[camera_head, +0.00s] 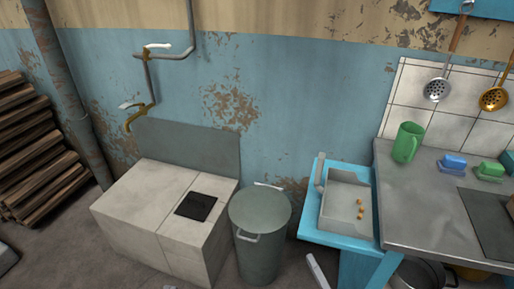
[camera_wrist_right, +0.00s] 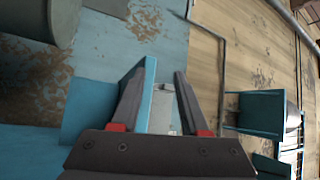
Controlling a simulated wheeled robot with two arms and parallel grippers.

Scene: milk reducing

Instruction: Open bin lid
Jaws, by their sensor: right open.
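The bin (camera_head: 262,250) is a grey-green cylinder standing on the floor, with a handle on its front side. Its round lid (camera_head: 260,207) lies flat on top and looks closed. A pale bar sits at the lid's back edge. In the right wrist view a grey-green rounded body (camera_wrist_right: 45,15), probably the bin, is cut off at the upper left. My right gripper (camera_wrist_right: 164,75) is open there, with nothing seen held between its dark fingers, and apart from that body. In the head view a pale piece at the bottom, right of the bin, may belong to my right arm. My left gripper is not seen.
A whitish block (camera_head: 150,215) with a dark square opening stands left of the bin. A blue-framed sink (camera_head: 345,205) and a grey counter (camera_head: 430,205) stand to the right. The blue wall (camera_head: 310,120) is close behind. Pipes run above the block.

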